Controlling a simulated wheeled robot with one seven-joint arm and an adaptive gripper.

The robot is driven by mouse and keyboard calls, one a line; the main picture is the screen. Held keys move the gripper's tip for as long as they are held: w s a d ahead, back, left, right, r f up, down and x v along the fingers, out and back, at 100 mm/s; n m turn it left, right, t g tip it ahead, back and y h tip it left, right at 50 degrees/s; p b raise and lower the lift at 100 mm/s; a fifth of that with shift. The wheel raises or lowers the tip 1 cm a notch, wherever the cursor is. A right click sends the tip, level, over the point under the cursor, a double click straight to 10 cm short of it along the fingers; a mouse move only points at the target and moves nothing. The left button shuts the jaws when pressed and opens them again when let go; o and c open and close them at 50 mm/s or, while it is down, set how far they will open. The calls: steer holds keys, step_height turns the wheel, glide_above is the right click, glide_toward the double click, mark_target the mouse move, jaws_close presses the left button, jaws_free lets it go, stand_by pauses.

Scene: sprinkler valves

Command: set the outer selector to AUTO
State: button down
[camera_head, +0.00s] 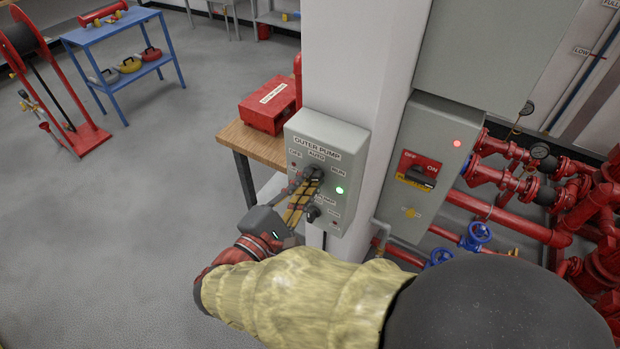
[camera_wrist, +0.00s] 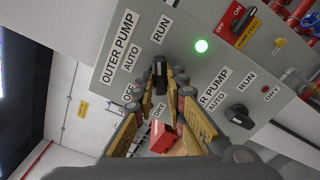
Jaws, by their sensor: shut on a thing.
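The outer selector is a black knob (camera_wrist: 159,72) under the OUTER PUMP label on a grey control box (camera_head: 352,140). OFF, AUTO and RUN labels surround it. My gripper (camera_wrist: 163,80) is shut on this knob, with yellow-and-black fingers on both sides of it. A green lamp (camera_wrist: 201,46) by RUN is lit.
A second black selector (camera_wrist: 239,116) sits lower on the same box, close to my gripper. To the right is a grey cabinet with a red-and-yellow switch (camera_head: 419,170), then red pipes (camera_head: 510,212). A red box (camera_head: 270,105) stands on a wooden table behind.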

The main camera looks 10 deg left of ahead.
steer(key=shift+n+p, duration=1.5)
steer(key=shift+p, duration=0.8)
steer(key=shift+n+p, duration=1.5)
steer(key=shift+p, duration=0.95)
steer(key=shift+f+n+p, duration=0.1)
steer(key=shift+n+p, duration=0.3)
steer(key=shift+n+p, duration=1.5)
steer(key=shift+p, duration=0.8)
steer(key=shift+n+p, duration=1.4)
steer(key=shift+p, duration=0.45)
steer(key=c, duration=1.8)
jaws_free()
steer(key=shift+o, duration=0.3)
